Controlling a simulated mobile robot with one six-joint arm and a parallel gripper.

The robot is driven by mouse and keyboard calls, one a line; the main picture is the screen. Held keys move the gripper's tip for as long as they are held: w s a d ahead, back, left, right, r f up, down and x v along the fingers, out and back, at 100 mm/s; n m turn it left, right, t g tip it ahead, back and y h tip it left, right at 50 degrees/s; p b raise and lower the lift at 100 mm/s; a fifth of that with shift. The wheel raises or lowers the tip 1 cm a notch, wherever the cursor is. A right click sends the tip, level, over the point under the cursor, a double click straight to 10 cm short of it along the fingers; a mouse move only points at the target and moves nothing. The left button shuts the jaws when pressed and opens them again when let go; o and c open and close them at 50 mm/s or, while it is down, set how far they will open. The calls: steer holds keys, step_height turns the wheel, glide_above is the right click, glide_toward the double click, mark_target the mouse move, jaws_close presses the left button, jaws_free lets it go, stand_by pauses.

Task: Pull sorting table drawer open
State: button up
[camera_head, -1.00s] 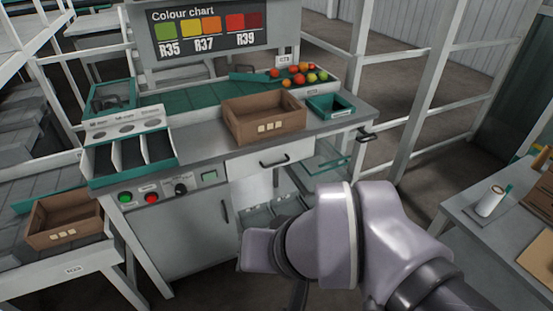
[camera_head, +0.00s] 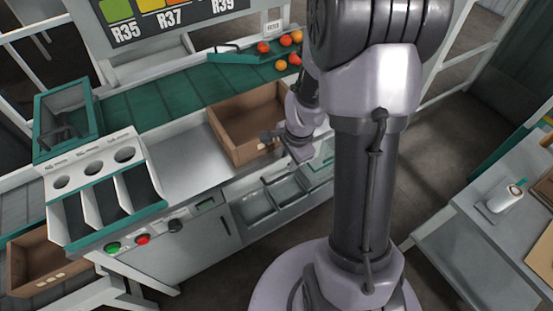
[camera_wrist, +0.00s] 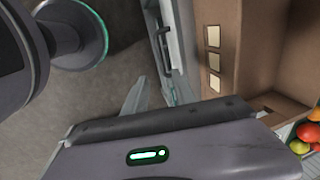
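The sorting table (camera_head: 185,165) stands at left centre in the head view. In the wrist view, its white drawer front (camera_wrist: 177,45) carries a dark bar handle (camera_wrist: 163,48), beside the brown crate. In the head view my arm and gripper largely cover the drawer, and its handle is hidden. My gripper (camera_head: 284,152) is in front of the table's edge, just below the crate. In the wrist view its two fingers (camera_wrist: 155,92) are apart, with the handle beyond the tips. The fingers do not appear to be around the handle. I see no drawer gap.
A brown crate (camera_head: 216,127) sits on the tabletop above the drawer. Tomatoes (camera_head: 281,64) lie at the back. A teal-edged divided tray (camera_head: 75,222) and buttons (camera_head: 142,239) are at left. A side table (camera_head: 480,215) stands at right, with bare floor between.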

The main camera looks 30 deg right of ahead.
mark_target(283, 177)
steer(key=w+f+b, duration=0.1)
steer(key=f, duration=0.3)
steer(key=f+b, duration=0.2)
steer(key=f, duration=0.2)
steer(key=w+f+b, duration=0.1)
steer(key=f+b, duration=0.1)
steer(key=f, duration=0.2)
steer(key=shift+w, duration=0.3)
jaws_close()
stand_by(0.6)
